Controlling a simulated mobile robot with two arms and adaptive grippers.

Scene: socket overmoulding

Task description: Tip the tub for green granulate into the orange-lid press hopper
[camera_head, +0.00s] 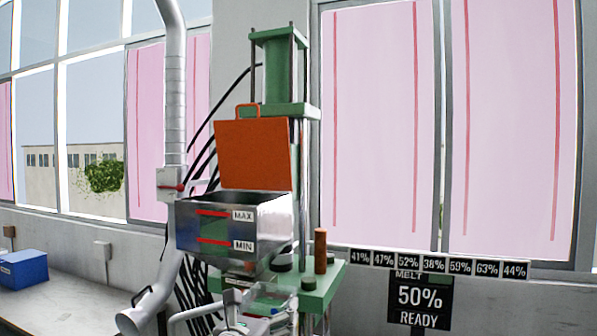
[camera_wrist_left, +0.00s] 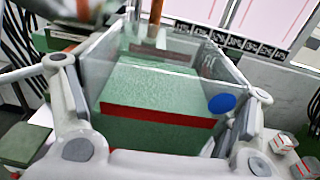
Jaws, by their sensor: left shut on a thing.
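The press hopper (camera_head: 235,222) is a metal box with red MAX and MIN marks in the head view. Its orange lid (camera_head: 255,155) stands open behind it. Green shows in its window between the marks; its inside is dark. A clear tub (camera_wrist_left: 185,52) with green granulate (camera_wrist_left: 160,85), a red band and a blue dot fills the middle of the left wrist view. My left gripper (camera_wrist_left: 163,118) is shut on the tub, with a finger on each side. My right gripper is not in view.
The green press column (camera_head: 285,75) rises behind the hopper. A brown post (camera_head: 320,250) stands on the green press table (camera_head: 322,285). A grey duct (camera_head: 174,110) runs at the left. A blue box (camera_head: 24,269) sits on the far left ledge. Percentage tiles (camera_head: 435,264) hang at right.

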